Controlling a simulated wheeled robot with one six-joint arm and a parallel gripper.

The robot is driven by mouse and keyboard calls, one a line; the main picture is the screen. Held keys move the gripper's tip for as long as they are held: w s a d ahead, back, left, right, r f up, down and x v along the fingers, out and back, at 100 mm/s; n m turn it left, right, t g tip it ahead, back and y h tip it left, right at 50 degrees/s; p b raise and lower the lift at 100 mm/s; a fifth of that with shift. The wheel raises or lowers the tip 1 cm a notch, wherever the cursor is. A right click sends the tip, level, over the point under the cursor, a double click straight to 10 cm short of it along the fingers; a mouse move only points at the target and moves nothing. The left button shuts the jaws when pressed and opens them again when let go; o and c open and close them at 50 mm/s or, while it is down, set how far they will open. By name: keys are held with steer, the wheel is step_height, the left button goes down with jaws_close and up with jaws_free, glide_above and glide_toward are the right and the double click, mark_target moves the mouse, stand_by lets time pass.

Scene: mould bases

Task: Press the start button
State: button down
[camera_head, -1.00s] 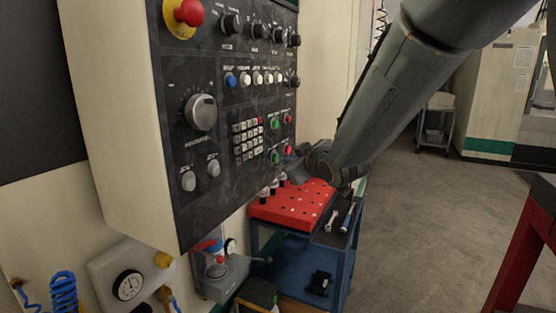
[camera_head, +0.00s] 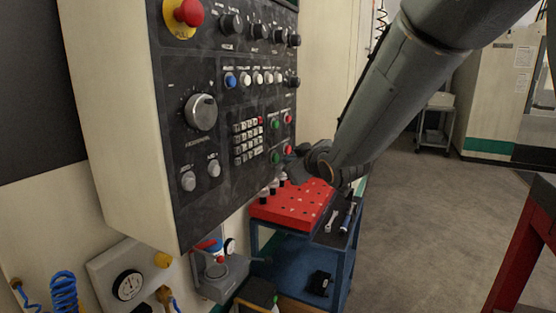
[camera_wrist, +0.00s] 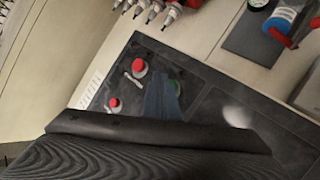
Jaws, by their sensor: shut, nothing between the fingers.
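The control panel (camera_head: 222,175) on the left carries two green buttons, an upper one (camera_head: 276,124) and a lower one (camera_head: 276,157), each with a red button to its right. I cannot read which one is marked start. My gripper (camera_head: 287,168) is shut and empty, its tip just right of and slightly below the lower green button. In the wrist view, my gripper's fingers (camera_wrist: 163,92) reach over the panel and partly cover one green button (camera_wrist: 178,87). Two red buttons (camera_wrist: 139,67) show to the left. Whether the tip touches the panel is unclear.
A blue cart (camera_head: 300,262) with a red perforated top (camera_head: 295,208) stands below my gripper, with white-tipped tool holders (camera_head: 270,189) beside the panel. A red emergency knob (camera_head: 188,12) sits high on the panel. Open floor (camera_head: 425,220) lies to the right.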

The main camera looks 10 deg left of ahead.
steer(key=shift+a, duration=0.1)
steer(key=shift+w+a, duration=0.2)
steer(key=shift+a, duration=0.1)
